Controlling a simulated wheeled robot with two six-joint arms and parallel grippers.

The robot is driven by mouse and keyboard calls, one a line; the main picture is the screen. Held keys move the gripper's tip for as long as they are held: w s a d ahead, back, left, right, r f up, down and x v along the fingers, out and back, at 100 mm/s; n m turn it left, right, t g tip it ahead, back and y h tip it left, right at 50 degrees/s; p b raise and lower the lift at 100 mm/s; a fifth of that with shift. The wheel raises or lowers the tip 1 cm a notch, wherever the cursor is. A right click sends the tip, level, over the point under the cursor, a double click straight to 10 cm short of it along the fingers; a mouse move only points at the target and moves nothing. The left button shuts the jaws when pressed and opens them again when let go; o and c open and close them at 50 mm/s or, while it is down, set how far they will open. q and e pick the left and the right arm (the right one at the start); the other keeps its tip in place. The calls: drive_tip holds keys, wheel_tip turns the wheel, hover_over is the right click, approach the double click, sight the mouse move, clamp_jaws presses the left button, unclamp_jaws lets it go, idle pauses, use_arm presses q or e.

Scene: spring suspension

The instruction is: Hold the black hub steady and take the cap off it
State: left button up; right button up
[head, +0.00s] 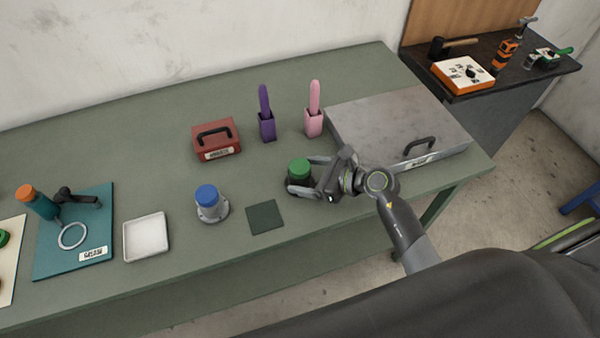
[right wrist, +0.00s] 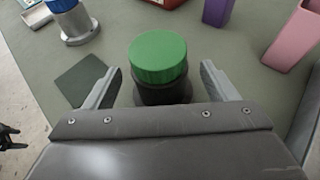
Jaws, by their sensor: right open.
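The black hub (head: 292,184) stands upright on the green table with a green cap (head: 299,168) on top. In the right wrist view the green cap (right wrist: 158,57) sits on the black hub (right wrist: 163,93), between and just beyond the fingers. My right gripper (head: 305,175) is open, with one finger on each side of the hub. In the right wrist view the fingers (right wrist: 160,88) show a gap to the hub on both sides.
A grey hub with a blue cap (head: 207,196) and a dark green square mat (head: 265,217) lie left of the black hub. A white tray (head: 146,238) is farther left. A red box (head: 216,139), purple holder (head: 267,128), pink holder (head: 313,122) and large grey case (head: 385,122) stand behind.

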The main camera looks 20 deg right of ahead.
drive_tip(key=shift+x, duration=1.2)
drive_tip(key=shift+c, duration=0.2)
drive_tip(key=shift+r, duration=0.1)
drive_tip(key=c, duration=1.3)
drive_tip(key=shift+r+b, duration=0.5)
drive_tip(key=shift+r, duration=4.5)
drive_tip(key=o, duration=0.6)
drive_tip(key=shift+c, duration=0.2)
drive_tip(key=c, duration=0.8)
